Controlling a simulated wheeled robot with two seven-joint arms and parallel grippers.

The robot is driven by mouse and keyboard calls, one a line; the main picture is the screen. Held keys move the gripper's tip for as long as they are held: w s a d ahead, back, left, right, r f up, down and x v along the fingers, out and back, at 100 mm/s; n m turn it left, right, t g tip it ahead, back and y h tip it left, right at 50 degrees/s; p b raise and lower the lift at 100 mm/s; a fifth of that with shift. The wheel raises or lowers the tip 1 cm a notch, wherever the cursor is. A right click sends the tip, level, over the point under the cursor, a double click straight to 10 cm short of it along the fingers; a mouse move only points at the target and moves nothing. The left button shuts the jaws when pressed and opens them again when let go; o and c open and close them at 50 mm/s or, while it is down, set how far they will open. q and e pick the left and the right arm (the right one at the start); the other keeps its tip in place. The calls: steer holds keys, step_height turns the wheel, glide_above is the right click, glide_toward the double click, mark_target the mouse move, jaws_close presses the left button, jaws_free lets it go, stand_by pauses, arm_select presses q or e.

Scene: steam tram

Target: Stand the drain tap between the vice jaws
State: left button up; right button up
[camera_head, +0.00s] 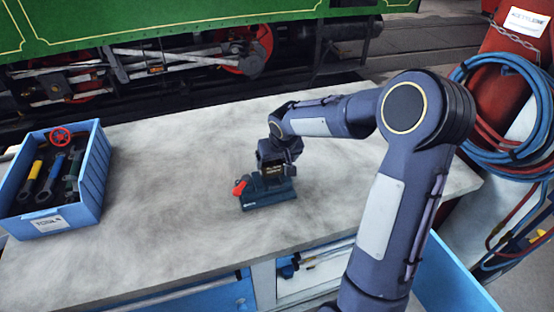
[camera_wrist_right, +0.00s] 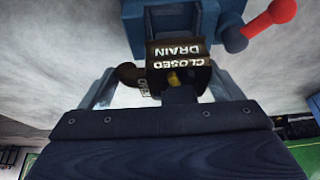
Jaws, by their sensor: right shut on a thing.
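The blue vice (camera_head: 268,198) with a red-knobbed handle (camera_head: 240,187) sits on the grey bench top. It shows at the top of the right wrist view (camera_wrist_right: 192,17). My right gripper (camera_head: 273,170) is directly above the vice and shut on the drain tap. In the right wrist view the drain tap (camera_wrist_right: 178,60) has a dark brown body lettered "CLOSED" and "DRAIN", with a yellow spot below. It lies between the fingers, right at the vice. Its lower end is hidden, so I cannot tell whether it is seated between the jaws. My left gripper is not in view.
A blue tool crate (camera_head: 93,180) with tools and a red handwheel stands at the bench's left. The bench top (camera_head: 175,215) between crate and vice is clear. A green tram stands behind the bench. Blue and red hoses (camera_head: 505,130) hang by gas cylinders at the right.

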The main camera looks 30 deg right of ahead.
steer(key=shift+f+b, duration=1.55)
steer(key=shift+b, duration=0.55)
stand_by(1.7)
steer(key=shift+s+f+b, duration=0.15)
steer(key=shift+f+b, duration=0.1)
steer(key=shift+b, duration=0.05)
stand_by(1.2)
steer(key=o, duration=1.2)
steer(key=shift+f, duration=0.1)
steer(key=shift+r, duration=0.2)
steer(key=shift+r+p, duration=2.35)
steer(key=shift+r, duration=1.1)
